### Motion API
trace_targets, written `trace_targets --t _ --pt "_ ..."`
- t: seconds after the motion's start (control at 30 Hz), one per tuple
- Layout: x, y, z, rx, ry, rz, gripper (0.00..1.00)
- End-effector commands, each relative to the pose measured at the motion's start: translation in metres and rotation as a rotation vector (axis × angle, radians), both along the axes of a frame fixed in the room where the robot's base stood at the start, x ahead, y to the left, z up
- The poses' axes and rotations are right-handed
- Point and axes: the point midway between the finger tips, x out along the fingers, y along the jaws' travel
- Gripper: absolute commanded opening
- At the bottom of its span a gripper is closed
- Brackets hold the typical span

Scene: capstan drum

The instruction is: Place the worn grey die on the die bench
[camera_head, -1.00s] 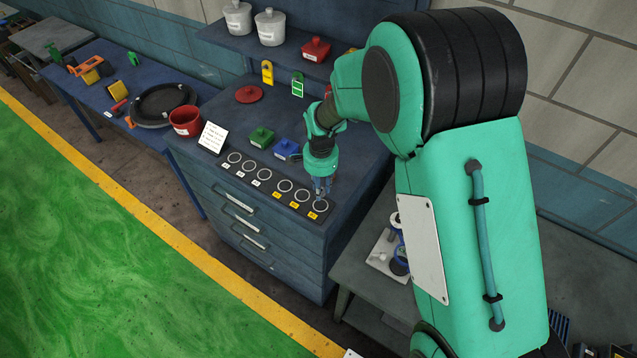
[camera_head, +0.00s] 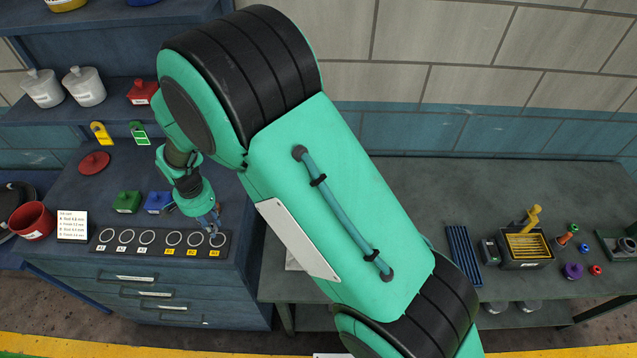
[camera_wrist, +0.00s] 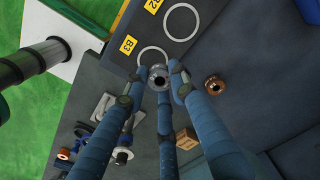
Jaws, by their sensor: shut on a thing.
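In the wrist view a small grey ring-shaped die (camera_wrist: 159,77) sits between the fingertips of my gripper (camera_wrist: 160,82), which is shut on it. The die is just beside the ring outline marked B3 (camera_wrist: 153,57) and partly covers its edge; I cannot tell its height above the surface. In the head view my gripper (camera_head: 214,224) is at the right end of the row of ring outlines on the drawer cabinet (camera_head: 120,262), and the die is too small to make out. A grey-topped bench (camera_head: 420,195) stands to the right, partly hidden by my arm.
A brown ring (camera_wrist: 215,85) lies near my fingers in the wrist view. Green (camera_head: 127,202) and blue (camera_head: 158,202) lidded boxes and a white card (camera_head: 73,225) stand on the cabinet. A yellow-and-black tray (camera_head: 525,247) and several small coloured parts are on the right bench.

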Motion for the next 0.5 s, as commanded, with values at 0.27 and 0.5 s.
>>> trace_targets --t 0.27,0.5 --pt "0.001 -0.001 0.0 0.0 0.0 -0.001 0.0" --pt "0.014 -0.016 -0.003 0.001 -0.001 -0.022 0.0"
